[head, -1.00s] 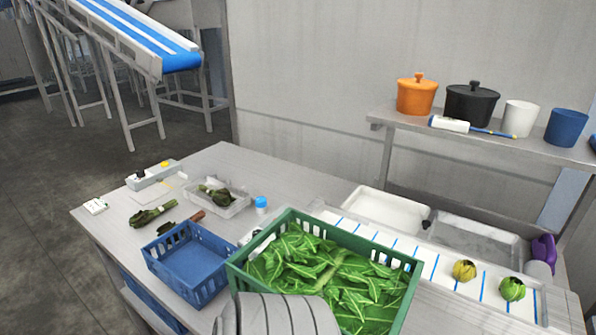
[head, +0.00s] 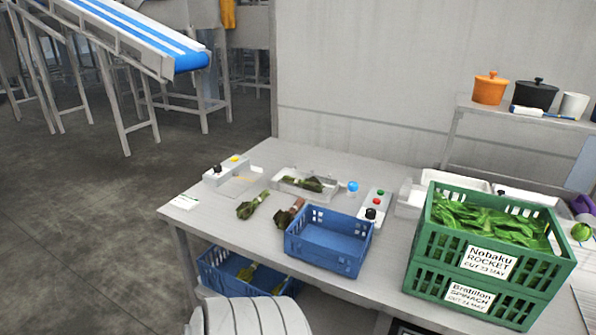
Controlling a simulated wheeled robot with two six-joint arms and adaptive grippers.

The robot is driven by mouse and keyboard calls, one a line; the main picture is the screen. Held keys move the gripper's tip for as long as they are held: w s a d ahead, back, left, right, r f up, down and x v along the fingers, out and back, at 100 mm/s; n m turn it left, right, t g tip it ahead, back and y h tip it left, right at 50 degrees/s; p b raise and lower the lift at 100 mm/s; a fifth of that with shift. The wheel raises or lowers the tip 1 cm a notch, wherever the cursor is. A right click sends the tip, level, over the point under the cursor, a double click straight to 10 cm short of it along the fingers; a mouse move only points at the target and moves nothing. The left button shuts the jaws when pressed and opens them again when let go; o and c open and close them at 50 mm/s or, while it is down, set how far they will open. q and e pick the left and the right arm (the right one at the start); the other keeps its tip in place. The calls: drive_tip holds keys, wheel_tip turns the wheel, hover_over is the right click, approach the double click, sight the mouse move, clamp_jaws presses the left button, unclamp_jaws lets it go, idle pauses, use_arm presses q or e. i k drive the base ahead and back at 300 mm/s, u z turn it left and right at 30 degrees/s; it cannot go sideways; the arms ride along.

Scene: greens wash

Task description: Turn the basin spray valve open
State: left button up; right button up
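No part that I can clearly tell as the spray valve shows in the head view. A small grey control box (head: 375,204) on the table carries a green button, a red button and a black knob (head: 371,214). A white basin (head: 432,176) stands behind the green crates, which hide most of it. A small black part (head: 502,190) shows beside it, too small to identify. Neither gripper is in view. A grey ribbed part of my own body shows at the bottom edge.
Stacked green crates (head: 480,263) of leaves, labelled rocket and spinach, stand at the right. A blue crate (head: 328,253), a clear tray (head: 290,180) and leafy bundles (head: 253,205) lie on the table (head: 225,220). Pots stand on the back shelf (head: 470,104).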

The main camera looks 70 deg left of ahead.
sight(353, 186)
drive_tip(key=k, duration=0.5)
drive_tip(key=u, duration=0.8)
